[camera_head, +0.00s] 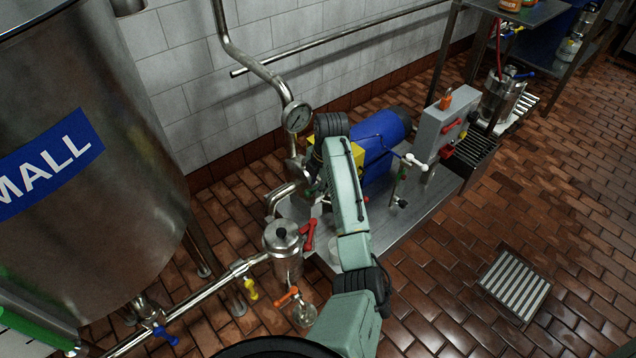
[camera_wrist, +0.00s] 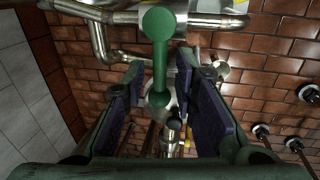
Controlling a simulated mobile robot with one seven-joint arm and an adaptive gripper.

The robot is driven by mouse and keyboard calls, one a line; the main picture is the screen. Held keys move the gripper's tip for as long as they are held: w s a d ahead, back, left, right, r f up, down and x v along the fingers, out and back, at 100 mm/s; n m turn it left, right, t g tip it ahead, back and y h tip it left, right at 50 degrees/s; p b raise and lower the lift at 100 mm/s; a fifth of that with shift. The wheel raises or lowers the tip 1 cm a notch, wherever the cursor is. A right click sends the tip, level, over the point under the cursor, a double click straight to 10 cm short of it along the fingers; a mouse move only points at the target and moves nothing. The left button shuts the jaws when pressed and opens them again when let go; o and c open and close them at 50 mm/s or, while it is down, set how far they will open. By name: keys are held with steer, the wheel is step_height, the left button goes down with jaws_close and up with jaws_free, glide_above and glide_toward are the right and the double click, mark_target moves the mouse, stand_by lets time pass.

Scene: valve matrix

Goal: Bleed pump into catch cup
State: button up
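The pump has a blue motor (camera_head: 378,140) and a yellow part (camera_head: 355,152) on a grey metal base (camera_head: 425,215), partly hidden by my arm in the head view. In the wrist view, a green valve handle (camera_wrist: 160,48) with rounded ends lies between the fingers of my gripper (camera_wrist: 160,78). The fingers are apart, with gaps on both sides of the handle. In the head view my gripper is mostly hidden beside the pump. A pale cup-like shape (camera_head: 334,247) stands near the base's front edge; I cannot tell if it is the catch cup.
A large steel tank (camera_head: 75,240) fills the left. A steel filter housing (camera_head: 285,255) with a red handle (camera_head: 308,234) and an orange handle (camera_head: 287,296) stands nearby. A pressure gauge (camera_head: 297,117) rises behind. A floor drain (camera_head: 514,286) lies right; tiles around it are clear.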

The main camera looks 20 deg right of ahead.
jaws_close()
stand_by(0.6)
